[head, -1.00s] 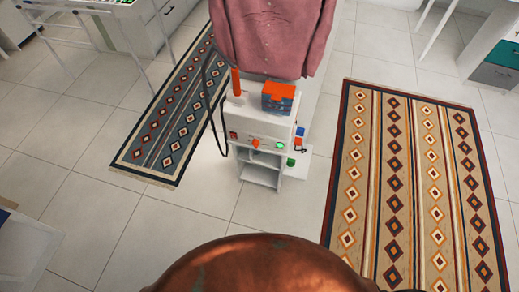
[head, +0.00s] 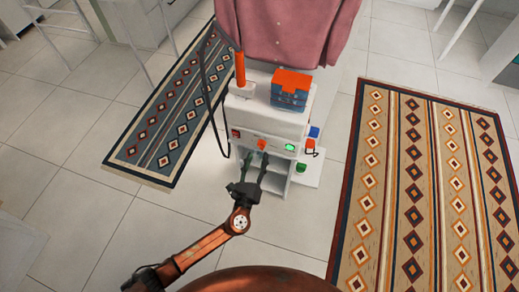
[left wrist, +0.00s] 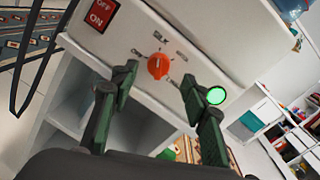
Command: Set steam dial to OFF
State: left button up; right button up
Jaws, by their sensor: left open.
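The orange steam dial (head: 262,144) sits on the white front panel of the steam station (head: 270,122). In the left wrist view the dial (left wrist: 158,66) shows between and beyond my fingertips, with printed marks around it that are too small to read surely. My left gripper (head: 252,167) is open, in front of and just below the dial. In the left wrist view its two green fingers (left wrist: 157,82) stand apart, with nothing between them at the tips; they appear short of the dial. My right gripper is not in view.
A red OFF/ON switch (left wrist: 101,14) is left of the dial and a lit green light (left wrist: 216,95) is right of it. An orange-topped blue box (head: 291,90) and an orange steam handle (head: 240,68) stand on top. A black hose (head: 205,90) hangs at left. A pink shirt (head: 285,30) hangs behind.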

aim_at(260, 148)
pick_arm(q)
jog(key=b+x, duration=0.1)
jog(key=x, duration=0.2)
jog(key=shift+w+d+f, duration=0.15)
jog(key=shift+w+f, duration=0.05)
jog(key=shift+w, duration=0.7)
jog(key=shift+r, duration=0.1)
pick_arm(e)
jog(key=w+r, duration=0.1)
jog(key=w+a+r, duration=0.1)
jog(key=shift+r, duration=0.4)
pick_arm(q)
grip_shut()
